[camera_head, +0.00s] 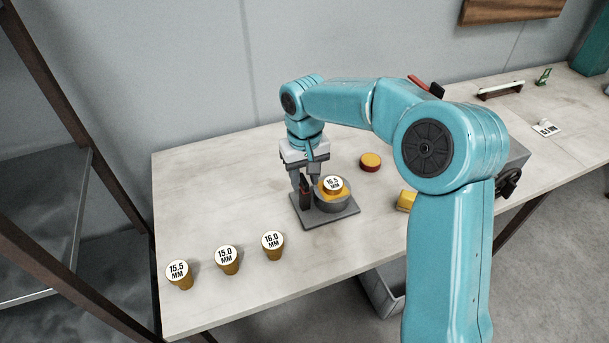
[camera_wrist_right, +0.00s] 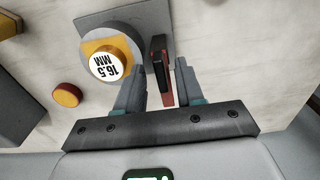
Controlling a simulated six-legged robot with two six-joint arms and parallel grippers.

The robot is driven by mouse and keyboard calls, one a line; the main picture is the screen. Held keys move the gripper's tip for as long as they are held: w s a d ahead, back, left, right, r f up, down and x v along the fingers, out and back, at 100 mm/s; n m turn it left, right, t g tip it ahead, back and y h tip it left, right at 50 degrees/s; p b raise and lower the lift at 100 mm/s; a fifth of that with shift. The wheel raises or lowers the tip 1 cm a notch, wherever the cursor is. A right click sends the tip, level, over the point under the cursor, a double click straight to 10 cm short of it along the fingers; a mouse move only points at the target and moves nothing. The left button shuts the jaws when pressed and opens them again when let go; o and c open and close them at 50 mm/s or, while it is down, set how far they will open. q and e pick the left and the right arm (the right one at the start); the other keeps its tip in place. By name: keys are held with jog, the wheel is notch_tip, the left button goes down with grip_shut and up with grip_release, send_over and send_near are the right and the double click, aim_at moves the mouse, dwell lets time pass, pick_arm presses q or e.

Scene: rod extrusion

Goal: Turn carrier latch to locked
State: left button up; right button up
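The carrier is a grey square base plate (camera_head: 335,222) with a round grey holder (camera_head: 341,203), seating a yellow die with a white 16.5 MM top (camera_head: 332,184). That die also shows in the right wrist view (camera_wrist_right: 106,66). The carrier latch, a dark upright lever with red sides (camera_wrist_right: 165,84), stands beside the holder. My right gripper (camera_wrist_right: 162,68) points down over it, open, one finger on each side of the latch. A gap shows at the right finger; contact at the left finger is unclear. My left gripper is not in view.
Dies marked 15.5 (camera_head: 178,273), 15.0 (camera_head: 227,260) and 16.0 MM (camera_head: 273,245) stand at the table's front left. A yellow piece (camera_head: 406,200) and grey machine (camera_head: 514,160) sit right, partly behind my arm.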

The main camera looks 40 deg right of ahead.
jog(key=shift+w, duration=0.1)
grip_shut()
dwell(1.2)
